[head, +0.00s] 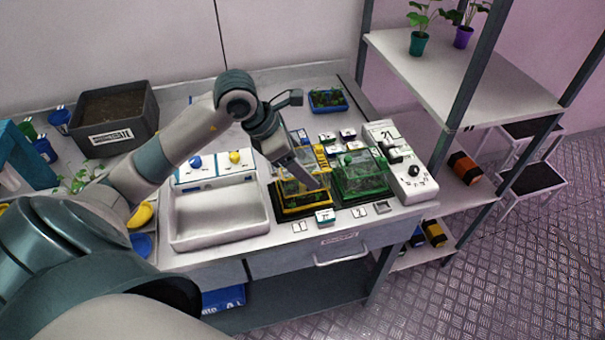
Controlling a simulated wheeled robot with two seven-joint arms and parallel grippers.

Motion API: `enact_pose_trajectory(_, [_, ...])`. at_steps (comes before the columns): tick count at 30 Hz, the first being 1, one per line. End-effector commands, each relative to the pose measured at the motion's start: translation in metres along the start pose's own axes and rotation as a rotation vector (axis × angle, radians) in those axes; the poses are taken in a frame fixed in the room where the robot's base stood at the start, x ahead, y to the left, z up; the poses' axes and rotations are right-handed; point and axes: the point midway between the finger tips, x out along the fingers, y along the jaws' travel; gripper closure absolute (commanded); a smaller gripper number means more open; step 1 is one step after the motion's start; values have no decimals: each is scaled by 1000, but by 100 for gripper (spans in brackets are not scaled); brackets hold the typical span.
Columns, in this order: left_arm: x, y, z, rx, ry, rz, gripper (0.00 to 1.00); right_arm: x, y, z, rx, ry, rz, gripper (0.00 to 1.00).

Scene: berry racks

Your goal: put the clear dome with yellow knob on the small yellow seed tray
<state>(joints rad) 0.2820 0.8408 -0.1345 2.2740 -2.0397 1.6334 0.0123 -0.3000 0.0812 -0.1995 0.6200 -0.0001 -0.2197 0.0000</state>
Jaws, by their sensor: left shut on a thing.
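The small yellow seed tray (303,209) sits on a dark mat near the front edge of the bench, right of the white basin. The clear dome (290,187) shows over the yellow tray, with green seedlings visible through it. My left gripper (308,182) reaches down from above and is shut on the dome at its top. The yellow knob is hidden by the fingers. I cannot tell whether the dome's rim rests fully on the tray. My right gripper is not in view.
A green tray with a clear dome (363,179) stands close on the right, beside a white control box (413,178). A white basin (215,217) is on the left. Small label cards (325,216) lie in front. A blue tray (328,100) is behind.

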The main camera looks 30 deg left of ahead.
Motion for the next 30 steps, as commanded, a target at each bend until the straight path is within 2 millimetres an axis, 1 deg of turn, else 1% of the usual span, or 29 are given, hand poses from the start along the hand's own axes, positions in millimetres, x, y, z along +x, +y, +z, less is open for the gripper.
enact_pose_trajectory(11, [2,0,-1,0,0,-1,56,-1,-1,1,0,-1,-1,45])
enact_pose_trajectory(14, [8,-1,-5,0,2,-3,56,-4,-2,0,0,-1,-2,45])
enact_pose_trajectory(22, [34,-1,-20,-1,1,-2,56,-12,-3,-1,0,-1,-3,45])
enact_pose_trajectory(30, [37,0,-21,1,0,1,56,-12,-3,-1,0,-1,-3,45])
